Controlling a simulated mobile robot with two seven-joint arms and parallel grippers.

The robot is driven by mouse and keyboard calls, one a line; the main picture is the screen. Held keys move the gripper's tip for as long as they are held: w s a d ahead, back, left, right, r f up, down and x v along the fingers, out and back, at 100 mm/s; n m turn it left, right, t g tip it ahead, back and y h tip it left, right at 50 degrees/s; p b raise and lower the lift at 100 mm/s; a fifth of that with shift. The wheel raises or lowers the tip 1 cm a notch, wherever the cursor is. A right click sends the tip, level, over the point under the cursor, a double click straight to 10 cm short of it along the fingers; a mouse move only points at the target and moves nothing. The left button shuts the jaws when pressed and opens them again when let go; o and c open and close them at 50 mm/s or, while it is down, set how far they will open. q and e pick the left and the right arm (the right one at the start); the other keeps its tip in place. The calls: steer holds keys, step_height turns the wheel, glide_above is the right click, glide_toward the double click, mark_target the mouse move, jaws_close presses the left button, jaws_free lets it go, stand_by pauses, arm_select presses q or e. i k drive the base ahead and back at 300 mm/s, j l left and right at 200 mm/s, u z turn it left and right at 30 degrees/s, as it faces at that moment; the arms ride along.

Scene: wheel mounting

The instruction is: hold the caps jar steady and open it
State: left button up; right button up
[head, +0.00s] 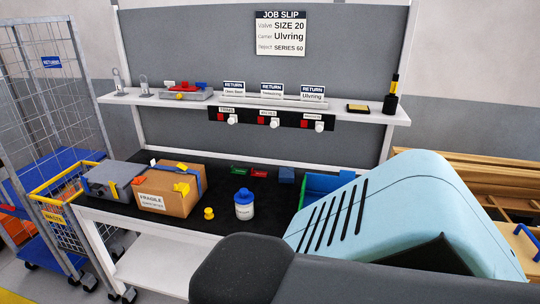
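A small white jar (244,212) with a dark blue lid and a blue label stands upright on the black table top, near its front edge and right of the cardboard box. It looks like the caps jar, but I cannot read its label. The lid sits on top of the jar. Neither of my grippers shows in the head view, and nothing is seen touching the jar. Large pale blue and dark grey shapes fill the lower right and hide that part of the table.
A FRAGILE cardboard box (167,193) and a grey case (113,180) stand left of the jar. A small yellow piece (208,213) lies beside it. A green bin (318,187) is partly hidden at right. A shelf (360,110) spans the back.

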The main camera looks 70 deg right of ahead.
mark_target(246, 212)
steer(key=z, duration=1.9)
